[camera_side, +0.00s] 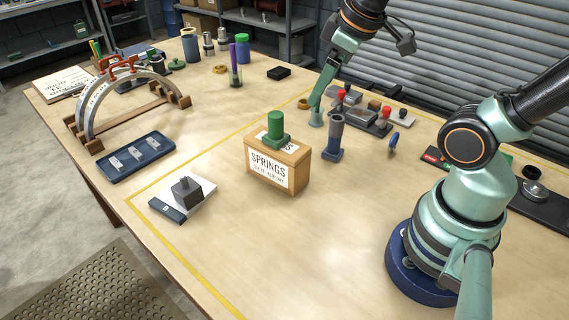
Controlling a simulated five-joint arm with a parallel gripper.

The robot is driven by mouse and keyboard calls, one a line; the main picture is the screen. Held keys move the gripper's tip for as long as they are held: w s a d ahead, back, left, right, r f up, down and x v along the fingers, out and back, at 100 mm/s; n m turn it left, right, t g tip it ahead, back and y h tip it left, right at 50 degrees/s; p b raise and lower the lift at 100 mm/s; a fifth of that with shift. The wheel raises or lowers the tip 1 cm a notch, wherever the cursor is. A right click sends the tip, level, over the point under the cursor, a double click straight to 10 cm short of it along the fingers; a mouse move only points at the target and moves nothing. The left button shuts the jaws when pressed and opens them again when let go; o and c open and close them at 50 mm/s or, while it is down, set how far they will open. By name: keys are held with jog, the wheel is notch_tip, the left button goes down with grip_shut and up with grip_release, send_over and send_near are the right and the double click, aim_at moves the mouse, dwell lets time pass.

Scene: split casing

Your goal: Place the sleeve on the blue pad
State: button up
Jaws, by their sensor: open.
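A hollow-looking slate-blue tube (336,132) stands upright on a small dark blue square base (332,155), right of the SPRINGS box. The tube may be the sleeve and the base may be the blue pad; I cannot tell for sure. A green cylinder with a square green foot (276,126) stands upright on top of the SPRINGS box (277,165). My gripper (317,117) is open and points down, just left of and behind the tube in the picture. Its fingers overlap closely, and I see nothing held in it.
A dark blue tray (112,173) with silver pieces lies left. A grey block (187,190) sits on a white plate, with a dark bar in front. A curved arch (90,110) stands on wooden supports. Red-knobbed fixtures (372,122) stand behind the tube. The front middle table is clear.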

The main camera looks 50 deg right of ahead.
jog(key=a+m, duration=0.1)
jog(key=s+a+m, duration=0.1)
jog(key=m, duration=0.1)
jog(key=shift+t, duration=0.4)
dwell(1.0)
